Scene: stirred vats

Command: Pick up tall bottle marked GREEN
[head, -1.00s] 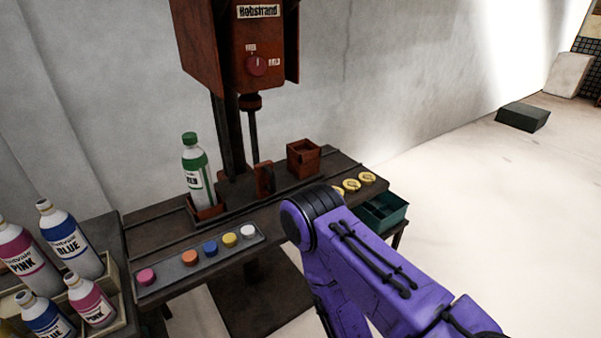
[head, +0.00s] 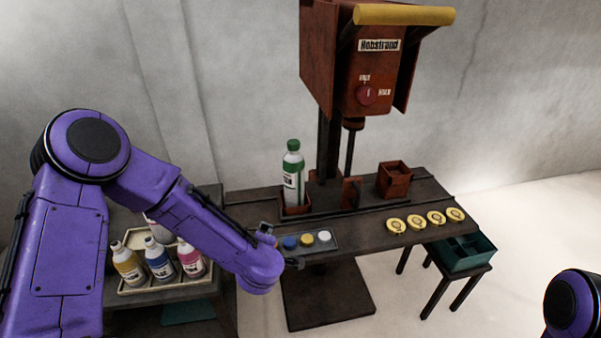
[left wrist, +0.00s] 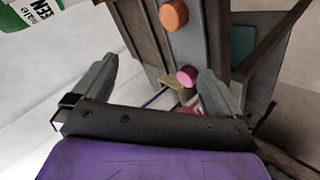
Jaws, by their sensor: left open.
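The tall bottle marked GREEN (head: 293,180) stands upright in a small red-brown holder (head: 297,209) at the left of the stirring machine's bench. It has a green cap and a white label. My left gripper (head: 283,246) is low in front of the bench, by the row of coloured caps, apart from the bottle. In the left wrist view its two fingers (left wrist: 155,78) are spread with nothing held between them. Part of the GREEN label (left wrist: 40,12) shows at that view's top left corner. My right gripper is out of view; part of my right arm shows at the lower right.
Several yellow discs (head: 416,222) and an open red-brown box (head: 394,180) are to the right. A crate of smaller bottles (head: 130,288) is at left, partly behind my arm.

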